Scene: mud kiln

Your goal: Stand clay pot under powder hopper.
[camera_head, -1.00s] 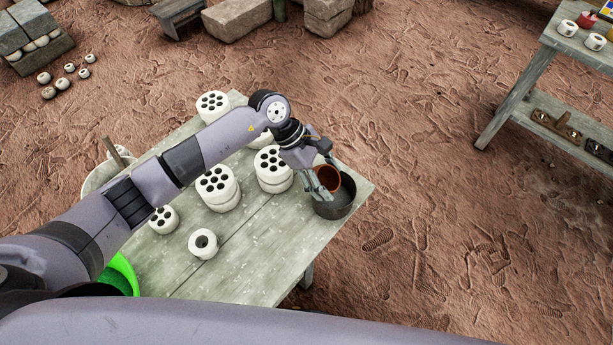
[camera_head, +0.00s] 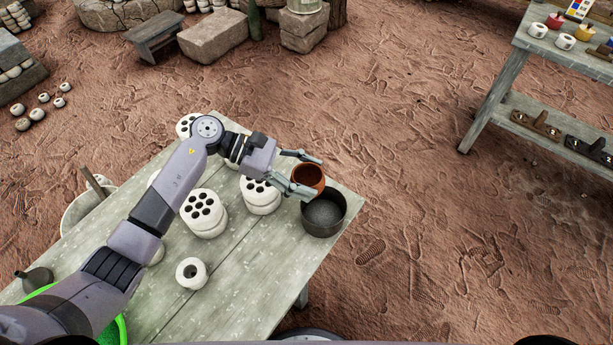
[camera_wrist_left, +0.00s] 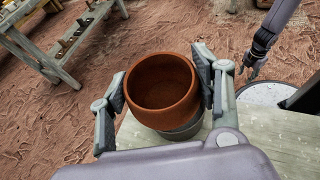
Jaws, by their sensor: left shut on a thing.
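My left gripper (camera_head: 303,175) is shut on the clay pot (camera_head: 308,179), a small reddish-brown open pot. It holds the pot roughly upright above the far edge of a dark round bowl (camera_head: 324,216) at the table's right end. In the left wrist view the empty clay pot (camera_wrist_left: 162,85) sits between the two fingers, with the bowl partly hidden below it. I cannot make out a powder hopper for sure in these views. My right gripper is not in the head view; part of an arm with a gripper (camera_wrist_left: 256,66) shows at the upper right of the left wrist view.
The wooden table (camera_head: 245,275) holds several white perforated cylinders (camera_head: 204,212) and a white ring (camera_head: 191,272). A green-rimmed tub (camera_head: 118,328) is at lower left. A shelf table (camera_head: 505,70) with small pots stands at upper right. Bare ground lies between the tables.

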